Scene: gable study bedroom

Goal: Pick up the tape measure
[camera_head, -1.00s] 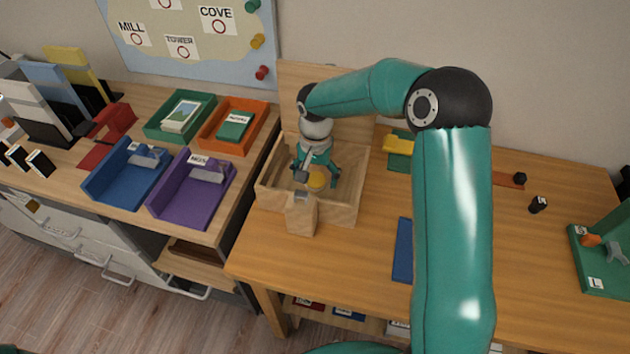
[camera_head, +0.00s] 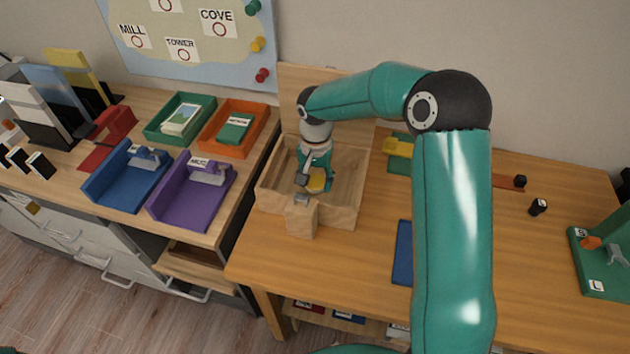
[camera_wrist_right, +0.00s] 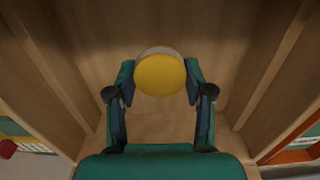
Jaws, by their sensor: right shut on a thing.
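The tape measure, a round yellow-faced thing with a grey edge (camera_head: 316,184), is inside the wooden box (camera_head: 343,214) on the desk. In the right wrist view the yellow disc (camera_wrist_right: 159,76) sits between the two fingertips. My right gripper (camera_head: 317,178) reaches down into the box and is shut on the tape measure; it also shows in the right wrist view (camera_wrist_right: 160,88). I cannot tell whether the tape measure still touches the box floor. My left gripper is not in view.
Box walls stand close around my right gripper. Left of the box are a purple tray (camera_head: 185,207), a blue tray (camera_head: 112,192), a green tray (camera_head: 154,131) and an orange tray (camera_head: 239,148). A blue flat thing (camera_head: 402,250) lies on the desk, whose front is mostly clear.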

